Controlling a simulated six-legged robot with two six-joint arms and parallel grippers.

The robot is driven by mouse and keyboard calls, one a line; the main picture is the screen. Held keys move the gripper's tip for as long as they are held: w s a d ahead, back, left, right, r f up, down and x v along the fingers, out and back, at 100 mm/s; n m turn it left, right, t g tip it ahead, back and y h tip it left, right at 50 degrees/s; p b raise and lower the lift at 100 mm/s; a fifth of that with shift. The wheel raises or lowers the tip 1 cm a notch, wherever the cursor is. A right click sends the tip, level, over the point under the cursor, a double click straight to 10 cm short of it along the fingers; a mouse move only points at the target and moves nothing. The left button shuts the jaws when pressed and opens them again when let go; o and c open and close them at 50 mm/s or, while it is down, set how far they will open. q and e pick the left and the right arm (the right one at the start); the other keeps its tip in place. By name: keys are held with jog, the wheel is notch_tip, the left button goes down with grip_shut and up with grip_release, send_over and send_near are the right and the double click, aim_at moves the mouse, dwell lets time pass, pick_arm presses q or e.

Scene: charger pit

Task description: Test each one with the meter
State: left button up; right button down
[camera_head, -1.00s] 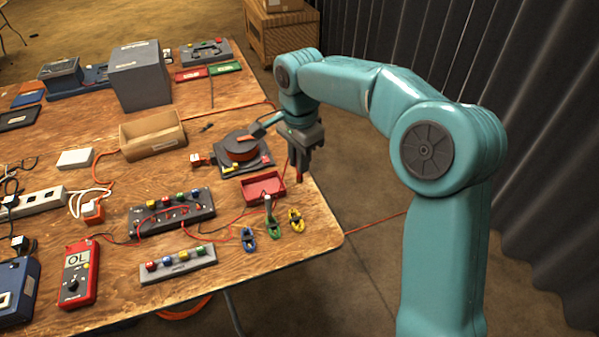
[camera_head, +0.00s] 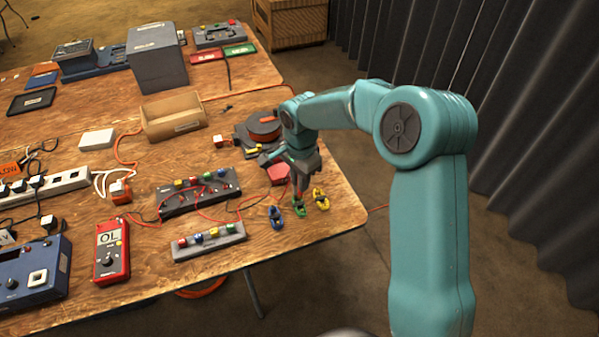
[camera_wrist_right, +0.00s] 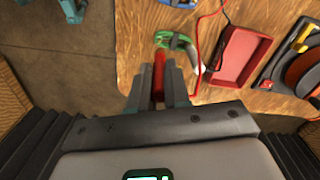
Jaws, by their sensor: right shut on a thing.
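The red meter (camera_head: 112,262) lies at the front left of the table, and its display reads OL. A blue clip (camera_head: 276,218), a green clip (camera_head: 300,209) and a yellow clip (camera_head: 321,199) stand in a row near the right edge. My right gripper (camera_head: 300,186) points down over the green clip. In the right wrist view its fingers (camera_wrist_right: 160,88) are shut on a slim red probe (camera_wrist_right: 159,70). The probe's end is close to the green clip (camera_wrist_right: 174,41); whether they touch I cannot tell. My left gripper is not in view.
A dark terminal block (camera_head: 171,207) and a grey terminal block (camera_head: 208,241) lie left of the clips, with red leads around them. A red tray (camera_wrist_right: 240,58) and a reel (camera_head: 263,129) stand behind the gripper. The table's right edge is close to the clips.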

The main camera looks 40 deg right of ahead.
aim_at(302, 196)
jog(key=shift+s+d+f, duration=0.1)
jog(key=shift+d+f, duration=0.1)
jog(key=shift+f, duration=0.2)
notch_tip(302, 196, down, 5)
jog(key=b, duration=0.3)
jog(key=shift+d+r, duration=0.15)
jog(key=shift+f+b, duration=0.2)
jog(key=shift+b, duration=0.25)
jog(key=shift+b, duration=0.45)
dwell(0.6)
jog(key=shift+f+b, duration=0.9)
jog(key=shift+b, duration=0.15)
dwell(1.4)
